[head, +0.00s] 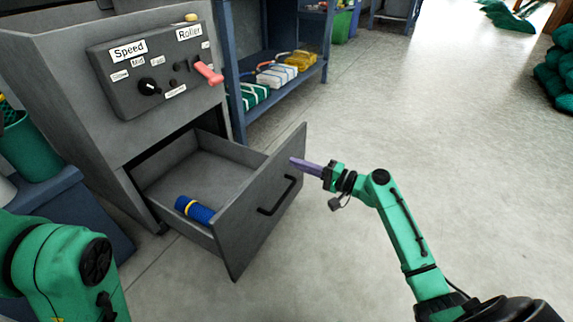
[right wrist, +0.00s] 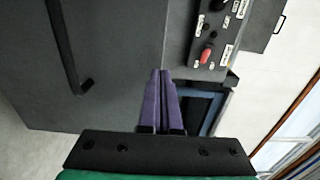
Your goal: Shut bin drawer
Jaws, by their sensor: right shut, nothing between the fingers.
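The bin drawer (head: 262,208) is pulled out of the grey cabinet (head: 62,75), with its front panel facing right and a black bar handle (head: 277,196) on it. A blue cylinder with a yellow band (head: 194,210) lies inside the drawer. My right gripper (head: 296,162) is shut and empty, its purple fingertips at the upper right part of the drawer front; I cannot tell whether they touch it. In the right wrist view, the shut fingers (right wrist: 160,75) point at the grey panel (right wrist: 115,60), with the handle (right wrist: 68,60) to their left. My left gripper is out of view.
A control panel (head: 150,75) with knobs and a red lever (head: 208,73) is above the drawer. A blue shelf (head: 285,77) with wrapped bundles stands behind. A green bin (head: 30,145) is at left. The floor (head: 390,130) to the right is clear.

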